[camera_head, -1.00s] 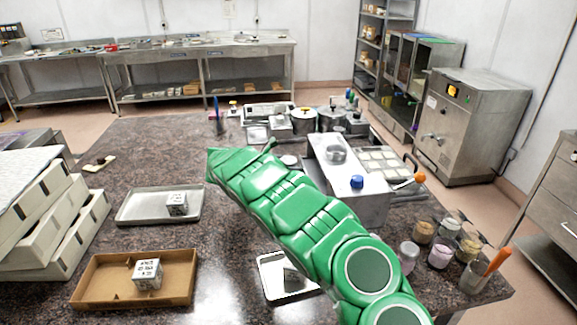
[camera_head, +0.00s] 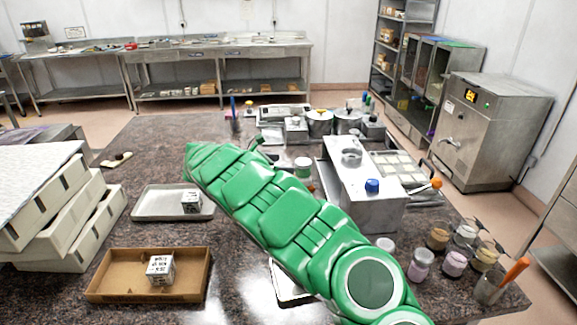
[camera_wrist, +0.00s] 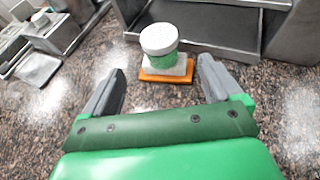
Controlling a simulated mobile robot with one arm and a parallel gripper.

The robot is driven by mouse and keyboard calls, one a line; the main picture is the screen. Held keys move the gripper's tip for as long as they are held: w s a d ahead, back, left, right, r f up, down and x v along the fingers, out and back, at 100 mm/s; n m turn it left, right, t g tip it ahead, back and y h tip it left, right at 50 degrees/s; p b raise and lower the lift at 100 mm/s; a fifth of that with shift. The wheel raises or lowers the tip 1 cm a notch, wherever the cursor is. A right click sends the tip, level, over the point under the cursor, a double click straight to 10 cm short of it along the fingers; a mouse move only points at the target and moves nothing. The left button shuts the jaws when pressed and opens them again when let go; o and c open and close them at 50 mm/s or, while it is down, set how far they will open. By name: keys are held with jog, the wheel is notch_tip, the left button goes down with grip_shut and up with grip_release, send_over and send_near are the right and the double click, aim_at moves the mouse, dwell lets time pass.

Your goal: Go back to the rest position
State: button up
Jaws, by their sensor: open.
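My gripper (camera_wrist: 160,88) is open in the wrist view, its two grey fingers spread wide with nothing between their tips. Ahead of the fingers a small jar with a white lid and green band (camera_wrist: 160,42) stands on a pale block with an orange base (camera_wrist: 165,70). In the head view my green arm reaches across the table from the lower right toward the upper left and hides the gripper. A jar with a green band (camera_head: 303,167) shows just beyond the arm.
A cardboard tray (camera_head: 100,287) and a metal tray (camera_head: 150,208) each hold a printed cube. Stacked pale boxes (camera_head: 60,225) stand at the left. A metal unit (camera_head: 375,205) with a blue knob and several small jars stand right of the arm. Another tray (camera_head: 283,285) is partly hidden under the arm.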

jog(key=shift+s+a+r, duration=0.2)
jog(key=shift+s+a, duration=0.05)
jog(key=shift+a, duration=0.25)
